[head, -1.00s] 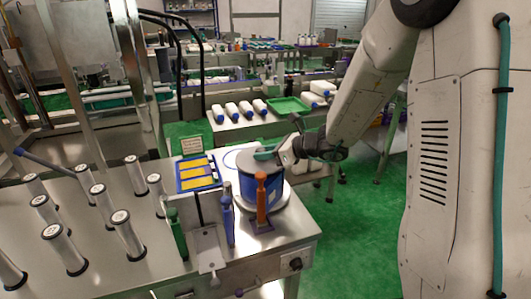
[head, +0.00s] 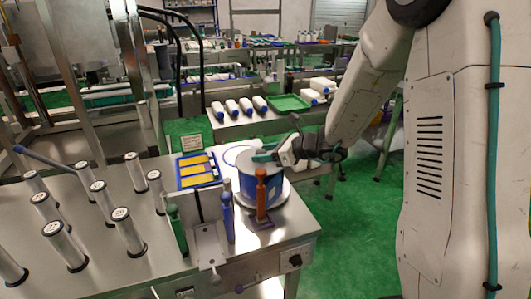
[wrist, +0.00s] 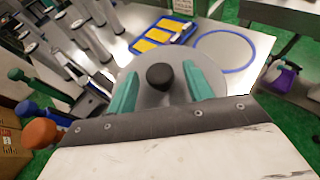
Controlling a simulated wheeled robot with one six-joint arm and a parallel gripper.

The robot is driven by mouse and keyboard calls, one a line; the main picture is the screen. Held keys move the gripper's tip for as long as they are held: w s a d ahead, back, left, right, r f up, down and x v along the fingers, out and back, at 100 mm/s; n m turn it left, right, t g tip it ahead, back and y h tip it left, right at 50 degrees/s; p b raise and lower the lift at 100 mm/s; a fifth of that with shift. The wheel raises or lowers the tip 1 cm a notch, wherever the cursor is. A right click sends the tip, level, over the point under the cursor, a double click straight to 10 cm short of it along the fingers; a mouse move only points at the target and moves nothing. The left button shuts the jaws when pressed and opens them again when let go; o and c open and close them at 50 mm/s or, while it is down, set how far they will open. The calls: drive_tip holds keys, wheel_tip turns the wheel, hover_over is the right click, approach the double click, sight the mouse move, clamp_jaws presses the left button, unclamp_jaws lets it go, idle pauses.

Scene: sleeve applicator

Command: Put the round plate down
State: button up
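The round plate (wrist: 153,101) is a grey disc with a black knob (wrist: 160,76) at its middle. In the head view the plate (head: 259,161) appears flat on top of the blue drum (head: 247,186) at the table's right end. My gripper (head: 265,152) is just above it. In the wrist view the teal fingers of my gripper (wrist: 160,86) stand on either side of the knob, with a gap on each side. The fingers are apart. Whether the plate rests fully on the drum cannot be told.
A blue ring (wrist: 225,52) lies on the table.

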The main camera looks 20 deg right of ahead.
drive_tip(key=shift+r, duration=0.2)
drive_tip(key=r+v, duration=0.1)
drive_tip(key=v, duration=1.1)
drive_tip(key=s+a+r+n+g, duration=0.2)
drive_tip(key=s+a+n+g, duration=0.2)
drive_tip(key=s+a+n, duration=0.25)
drive_tip(key=s+a+r+n+g, duration=0.3)
drive_tip(key=s+a+n, duration=0.2)
drive_tip(key=s+n, duration=0.25)
drive_tip(key=s+d+n+h, duration=0.3)
drive_tip(key=s+n+h, duration=0.1)
drive_tip(key=s+n, duration=0.2)
drive_tip(key=s+d+n+g+h, duration=0.1)
drive_tip(key=s+d+n+h, duration=0.2)
drive_tip(key=s+n+h, duration=0.2)
drive_tip(key=s+r+n, duration=0.1)
drive_tip(key=s+n, duration=0.1)
drive_tip(key=s, duration=0.2)
drive_tip(key=shift+h, duration=0.3)
drive_tip(key=shift+s, duration=0.1)
